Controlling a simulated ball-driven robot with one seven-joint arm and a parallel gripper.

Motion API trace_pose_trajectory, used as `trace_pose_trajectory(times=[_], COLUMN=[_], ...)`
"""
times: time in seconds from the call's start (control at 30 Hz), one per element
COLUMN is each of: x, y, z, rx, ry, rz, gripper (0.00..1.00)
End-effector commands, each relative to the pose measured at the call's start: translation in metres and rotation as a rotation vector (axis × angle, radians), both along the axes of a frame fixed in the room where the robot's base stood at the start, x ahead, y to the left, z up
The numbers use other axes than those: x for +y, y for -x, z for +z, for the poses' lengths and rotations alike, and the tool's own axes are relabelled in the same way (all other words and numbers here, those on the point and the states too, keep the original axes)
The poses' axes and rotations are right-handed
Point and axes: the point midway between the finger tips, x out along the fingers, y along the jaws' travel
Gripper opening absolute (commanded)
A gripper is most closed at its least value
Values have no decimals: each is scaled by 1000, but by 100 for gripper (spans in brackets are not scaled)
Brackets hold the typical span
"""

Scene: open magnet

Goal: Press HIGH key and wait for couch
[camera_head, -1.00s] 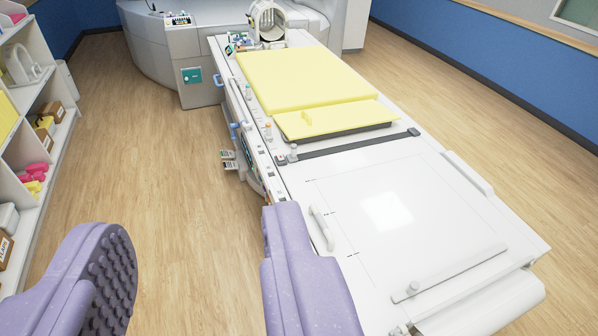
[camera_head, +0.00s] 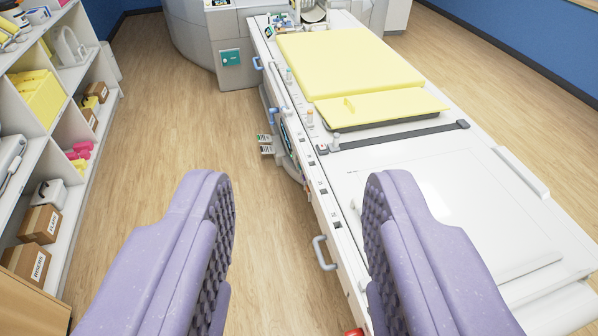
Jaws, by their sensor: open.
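The couch (camera_head: 412,185) is a long white table with yellow pads (camera_head: 345,62), running from the front right to the scanner at the back. Small controls and panels line its left side, including a panel (camera_head: 287,142) beside blue handles. I cannot make out a key marked HIGH at this size. My gripper (camera_head: 296,215) is open and empty, its two purple padded fingers wide apart in the foreground. The right finger overlaps the couch's left edge in the picture; the left finger is over the floor. I cannot tell if either touches anything.
White shelves (camera_head: 65,130) with cardboard boxes (camera_head: 40,222) and other items stand at the left. Wood floor (camera_head: 175,125) lies clear between shelves and couch. The grey scanner housing (camera_head: 195,45) is at the back. Two small labelled pedals or plates (camera_head: 265,145) stick out low from the couch's left side.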

Motion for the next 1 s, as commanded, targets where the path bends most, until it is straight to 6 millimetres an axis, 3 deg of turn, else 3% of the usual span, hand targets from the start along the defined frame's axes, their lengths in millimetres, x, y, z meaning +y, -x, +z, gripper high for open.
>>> trace_pose_trajectory(times=[0.03,0.2,0.23,1.0], x=[0,0,0,0], y=[0,0,0,0], z=[0,0,0,0], rx=[0,0,0,0], ry=[0,0,0,0], rz=[0,0,0,0], gripper=[43,4,0,0])
